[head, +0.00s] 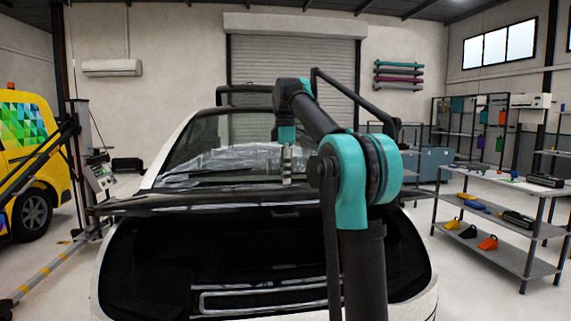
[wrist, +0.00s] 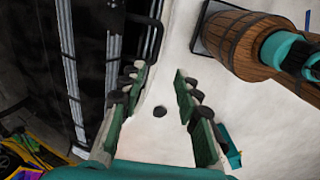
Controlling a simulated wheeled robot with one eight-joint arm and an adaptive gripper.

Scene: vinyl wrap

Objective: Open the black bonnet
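The black bonnet (head: 150,205) of the white car (head: 115,285) shows in the head view as a thin dark slab, nearly edge-on, across the car below the windscreen. It looks raised, with a dark space beneath it. My gripper (head: 287,180) points down just above the slab's edge, right of its middle. I cannot tell whether it touches the bonnet. The car's dark front fills the left side of that view. My arm hides part of the bonnet's right side.
A grey shelf table (head: 480,203) with tools stands at the right. A yellow van (head: 25,165) and a lift post with slanted dark bars stand at the left. Pale floor is clear between car and table. The wrist view also shows a brown barrel-like body (wrist: 240,40).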

